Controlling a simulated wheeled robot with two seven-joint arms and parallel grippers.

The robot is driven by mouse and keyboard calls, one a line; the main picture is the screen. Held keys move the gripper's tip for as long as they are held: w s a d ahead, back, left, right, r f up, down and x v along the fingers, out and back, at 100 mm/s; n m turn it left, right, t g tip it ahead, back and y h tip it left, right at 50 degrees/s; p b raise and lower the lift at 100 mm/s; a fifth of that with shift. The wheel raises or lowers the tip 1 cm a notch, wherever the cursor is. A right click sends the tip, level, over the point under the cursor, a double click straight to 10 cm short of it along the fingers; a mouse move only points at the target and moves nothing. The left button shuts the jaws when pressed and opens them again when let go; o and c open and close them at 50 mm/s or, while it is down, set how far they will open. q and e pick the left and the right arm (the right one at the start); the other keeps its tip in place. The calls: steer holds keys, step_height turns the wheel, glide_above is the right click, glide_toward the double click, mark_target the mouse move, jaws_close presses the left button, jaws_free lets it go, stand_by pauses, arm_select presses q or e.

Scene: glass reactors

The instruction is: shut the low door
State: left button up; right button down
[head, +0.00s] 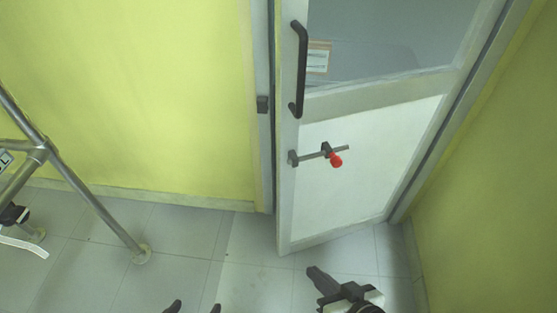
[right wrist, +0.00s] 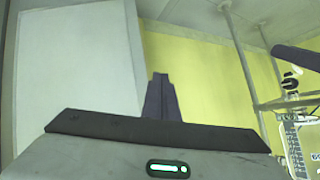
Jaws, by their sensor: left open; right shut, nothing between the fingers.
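The door (head: 365,165) stands ajar in the head view, its left edge swung out from the frame toward me. It has a glass upper pane, a white lower panel, a black bar handle (head: 298,68) and a sliding bolt with a red knob (head: 335,160). My right gripper (head: 316,275) is shut and empty, just in front of the door's bottom edge in the picture. In the right wrist view its fingers (right wrist: 160,95) point at a pale panel and yellow wall; contact is not visible. My left gripper (head: 193,309) is open and empty at the bottom edge, only its fingertips showing.
The door frame (head: 264,150) carries a small dark catch (head: 262,104). Yellow walls (head: 140,90) flank the door. A metal tube stand (head: 95,200) rests on the tiled floor at left. The floor between stand and door is clear.

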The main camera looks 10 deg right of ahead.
mark_target(303, 167)
arm_select(q)
steer(key=o, duration=0.7)
step_height(303, 167, down, 2)
steer(key=shift+w+a+f+b, duration=0.1)
steer(key=shift+f+b, duration=0.15)
steer(key=shift+b, duration=0.8)
steer(key=shift+o, duration=0.3)
steer(key=shift+f+b, duration=0.35)
steer(key=shift+b, duration=0.45)
arm_select(e)
steer(key=w+d+r+m+t+h, duration=0.1)
steer(key=w+d+r+m+t, duration=0.1)
steer(key=w+r+m+t, duration=0.35)
steer(key=w+d+r+m+t, duration=0.2)
steer(key=w+m, duration=0.5)
steer(key=m, duration=0.4)
arm_select(q)
steer(key=shift+f+b, duration=0.25)
steer(key=shift+b, duration=0.25)
arm_select(e)
steer(key=w, duration=0.4)
steer(key=w+a, duration=0.1)
steer(key=w, duration=0.4)
steer(key=w+a, duration=0.1)
steer(key=w, duration=0.3)
steer(key=shift+w, duration=0.3)
